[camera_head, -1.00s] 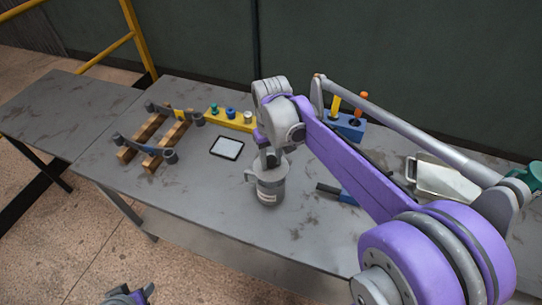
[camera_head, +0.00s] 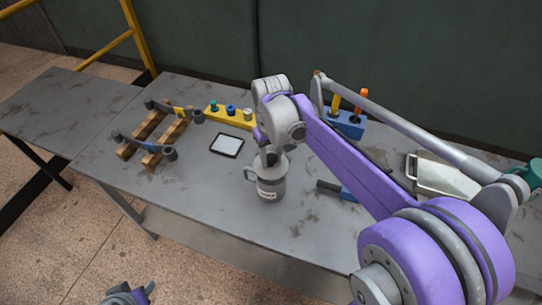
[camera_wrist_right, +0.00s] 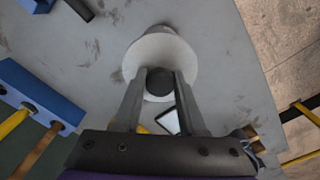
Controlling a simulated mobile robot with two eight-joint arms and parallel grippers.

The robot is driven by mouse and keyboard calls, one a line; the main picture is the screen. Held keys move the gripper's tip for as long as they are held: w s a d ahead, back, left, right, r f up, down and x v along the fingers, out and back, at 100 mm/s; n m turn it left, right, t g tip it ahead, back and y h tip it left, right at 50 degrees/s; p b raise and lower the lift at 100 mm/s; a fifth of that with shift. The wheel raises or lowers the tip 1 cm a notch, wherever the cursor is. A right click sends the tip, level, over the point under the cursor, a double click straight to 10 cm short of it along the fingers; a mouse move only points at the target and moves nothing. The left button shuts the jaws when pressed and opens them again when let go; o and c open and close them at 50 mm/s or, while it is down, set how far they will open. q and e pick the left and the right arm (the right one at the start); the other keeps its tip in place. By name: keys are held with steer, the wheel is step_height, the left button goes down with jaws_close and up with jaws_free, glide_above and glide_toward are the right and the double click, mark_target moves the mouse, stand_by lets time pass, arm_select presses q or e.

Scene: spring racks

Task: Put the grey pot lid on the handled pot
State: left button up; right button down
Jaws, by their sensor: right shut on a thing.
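The handled pot (camera_head: 268,190), a grey cylinder with a pale label and a handle on its left, stands upright on the table. The grey pot lid (camera_head: 273,172) is at the pot's top. In the right wrist view the lid (camera_wrist_right: 135,57) is a pale disc with a dark knob (camera_wrist_right: 158,84) between the fingers. My right gripper (camera_head: 268,158) is above the pot and shut on the knob. Whether the lid's rim touches the pot all round cannot be told. My left gripper (camera_head: 133,294) is low at the bottom edge, away from the table; its jaws are unclear.
A blue tool holder (camera_head: 345,125), a blue-handled tool (camera_head: 329,187) and a metal container (camera_head: 442,178) lie to the right. The front left table is clear.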

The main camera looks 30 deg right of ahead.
mark_target(271, 165)
steer(key=shift+f, duration=0.45)
stand_by(0.6)
steer(key=shift+f+b, duration=0.5)
steer(key=shift+f, duration=0.3)
stand_by(0.3)
steer(key=shift+f+b, duration=0.35)
steer(key=shift+b, duration=0.05)
steer(key=shift+f, duration=0.3)
stand_by(0.4)
jaws_free()
stand_by(0.5)
